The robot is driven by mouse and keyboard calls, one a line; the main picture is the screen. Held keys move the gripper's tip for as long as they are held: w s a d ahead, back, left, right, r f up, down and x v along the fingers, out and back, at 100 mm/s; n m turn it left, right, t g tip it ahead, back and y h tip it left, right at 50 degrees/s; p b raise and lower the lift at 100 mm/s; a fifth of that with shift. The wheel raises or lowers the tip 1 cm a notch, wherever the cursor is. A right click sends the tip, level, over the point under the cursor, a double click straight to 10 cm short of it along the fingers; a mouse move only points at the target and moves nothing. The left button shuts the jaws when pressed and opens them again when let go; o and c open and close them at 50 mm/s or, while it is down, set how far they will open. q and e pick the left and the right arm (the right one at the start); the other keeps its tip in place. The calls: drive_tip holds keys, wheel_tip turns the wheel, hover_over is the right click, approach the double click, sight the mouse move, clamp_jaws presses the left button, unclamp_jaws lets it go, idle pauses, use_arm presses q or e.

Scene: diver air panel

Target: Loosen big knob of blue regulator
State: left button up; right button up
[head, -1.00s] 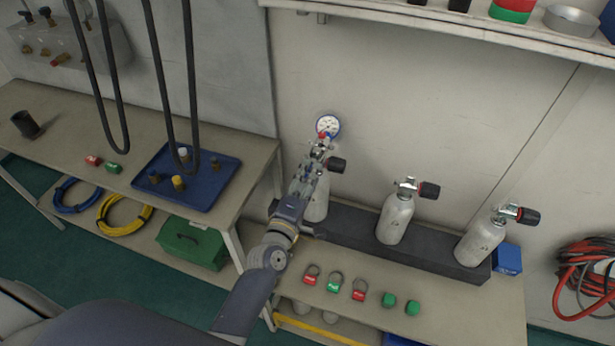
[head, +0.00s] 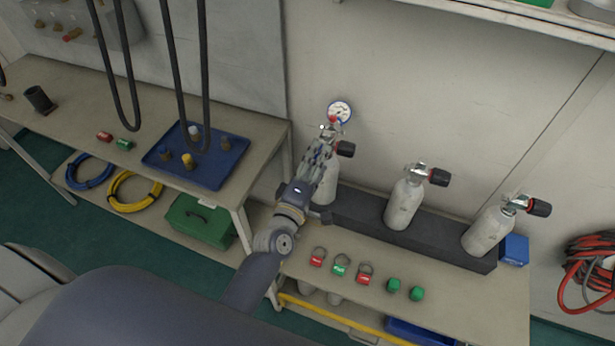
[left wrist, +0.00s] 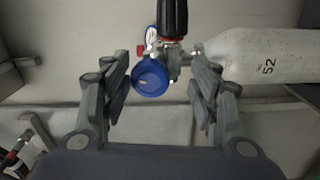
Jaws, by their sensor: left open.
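The blue regulator's big round knob (left wrist: 151,77) shows in the left wrist view, between the fingers of my left gripper (left wrist: 160,100). The fingers are apart on either side of it, and I see no contact. The regulator sits on the valve of the leftmost white cylinder, marked 52 (left wrist: 270,56). A black valve handwheel (left wrist: 173,17) is above the knob in that view. In the head view my left gripper (head: 322,150) is in front of this cylinder (head: 326,186) and hides most of the regulator. The round gauge (head: 340,111) shows beyond it. My right gripper is not in view.
Two more white cylinders (head: 404,204) (head: 485,236) with black handwheels stand in the dark rack (head: 365,221) to the right. A blue tray (head: 222,171) lies on the left bench.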

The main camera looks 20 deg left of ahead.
use_arm(q)
drive_tip(key=s, duration=1.1)
drive_tip(key=shift+a, duration=0.2)
